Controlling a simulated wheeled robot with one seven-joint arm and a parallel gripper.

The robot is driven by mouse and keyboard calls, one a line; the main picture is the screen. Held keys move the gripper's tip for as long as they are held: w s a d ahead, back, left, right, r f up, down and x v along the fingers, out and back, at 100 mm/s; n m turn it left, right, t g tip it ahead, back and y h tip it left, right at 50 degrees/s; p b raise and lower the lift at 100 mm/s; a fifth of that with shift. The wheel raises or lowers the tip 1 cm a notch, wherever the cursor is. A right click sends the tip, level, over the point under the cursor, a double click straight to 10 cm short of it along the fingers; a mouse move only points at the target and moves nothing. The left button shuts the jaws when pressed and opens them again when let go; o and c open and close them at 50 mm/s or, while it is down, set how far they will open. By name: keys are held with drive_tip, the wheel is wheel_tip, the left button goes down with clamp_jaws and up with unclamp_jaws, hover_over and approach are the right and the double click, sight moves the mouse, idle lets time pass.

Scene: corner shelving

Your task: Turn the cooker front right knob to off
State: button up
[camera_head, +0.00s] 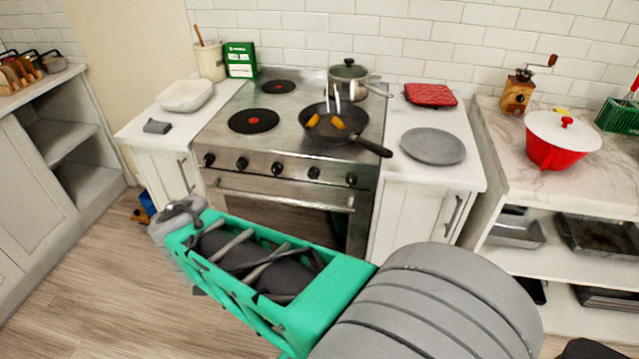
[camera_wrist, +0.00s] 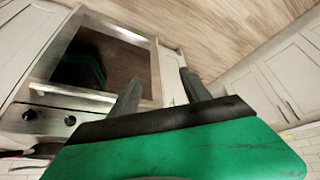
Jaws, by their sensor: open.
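The cooker (camera_head: 228,135) stands against the tiled wall with a row of several black knobs on its steel front. The rightmost knob (camera_head: 351,179) is in clear view, below the pan handle; its setting is too small to read. Two knobs (camera_wrist: 70,120) show at the left of the wrist view, but I cannot tell which they are. My gripper (camera_wrist: 160,90) is open, its two fingers apart with nothing between them. My arm reaches left across the head view, low in front of the cooker, and the gripper is apart from the knobs.
A frying pan (camera_head: 318,130) and a lidded pot (camera_head: 347,80) stand on the hob, the pan's handle sticking out front right. The oven handle (camera_head: 285,196) juts out below the knobs. White counters flank the cooker. Open wooden floor (camera_head: 80,275) lies at left.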

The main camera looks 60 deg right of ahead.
drive_tip(key=w+d+f+m+h+b, duration=0.2)
drive_tip(key=d+f+m+h+b, duration=0.3)
drive_tip(key=d, duration=0.6)
drive_tip(key=m+t+h+b, duration=0.2)
drive_tip(key=m+h+b, duration=0.15)
drive_tip(key=h, duration=0.55)
approach(312, 179)
drive_tip(key=d, duration=0.2)
drive_tip(key=x, duration=0.2)
drive_tip(key=p+x, duration=0.1)
drive_tip(key=x, duration=0.3)
drive_tip(key=shift+w+d, duration=0.25)
drive_tip(key=shift+w, duration=0.2)
drive_tip(key=shift+w+d, duration=0.2)
drive_tip(key=shift+d, duration=0.2)
clamp_jaws()
